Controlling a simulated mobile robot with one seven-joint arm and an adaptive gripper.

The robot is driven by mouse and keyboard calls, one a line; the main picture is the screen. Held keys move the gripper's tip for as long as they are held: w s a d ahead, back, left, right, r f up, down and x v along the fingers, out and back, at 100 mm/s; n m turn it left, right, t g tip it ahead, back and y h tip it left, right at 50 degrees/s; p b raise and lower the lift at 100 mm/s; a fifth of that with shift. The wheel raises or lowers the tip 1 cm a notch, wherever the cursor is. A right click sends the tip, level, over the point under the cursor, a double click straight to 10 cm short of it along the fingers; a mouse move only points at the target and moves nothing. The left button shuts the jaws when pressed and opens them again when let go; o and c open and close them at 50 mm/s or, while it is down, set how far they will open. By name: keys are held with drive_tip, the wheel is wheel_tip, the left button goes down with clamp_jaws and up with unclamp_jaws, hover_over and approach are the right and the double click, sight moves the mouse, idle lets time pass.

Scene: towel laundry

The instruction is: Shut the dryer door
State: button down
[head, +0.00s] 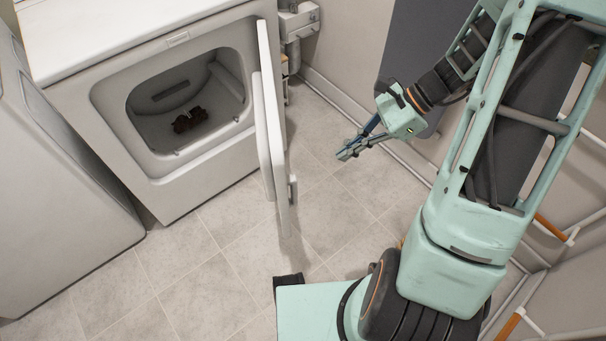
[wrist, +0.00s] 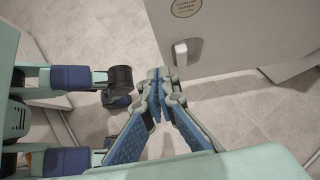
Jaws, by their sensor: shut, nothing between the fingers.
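The white dryer (head: 160,100) stands at the upper left of the head view with its opening uncovered. A small dark brown item (head: 189,120) lies inside the drum. The dryer door (head: 272,125) is wide open, hinged at the right of the opening and jutting out towards me, seen nearly edge-on. In the wrist view the door (wrist: 225,35) shows its face with a round label and a handle (wrist: 181,53). My gripper (head: 343,154) is shut and empty, to the right of the door in the head view. In the wrist view my gripper (wrist: 158,75) points close to the handle; contact cannot be told.
Another white appliance (head: 50,170) stands left of the dryer. Pipes and a white fitting (head: 299,20) are on the wall behind the door. A dark grey panel (head: 425,50) is behind my gripper. The tiled floor (head: 190,265) before the dryer is clear.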

drive_tip(key=a+f+b, duration=0.2)
drive_tip(key=a+f, duration=0.5)
drive_tip(key=a, duration=0.4)
drive_tip(key=shift+s+m+b, duration=0.3)
drive_tip(key=shift+s, duration=0.15)
drive_tip(key=shift+a+f, duration=0.1)
drive_tip(key=shift+a, duration=0.1)
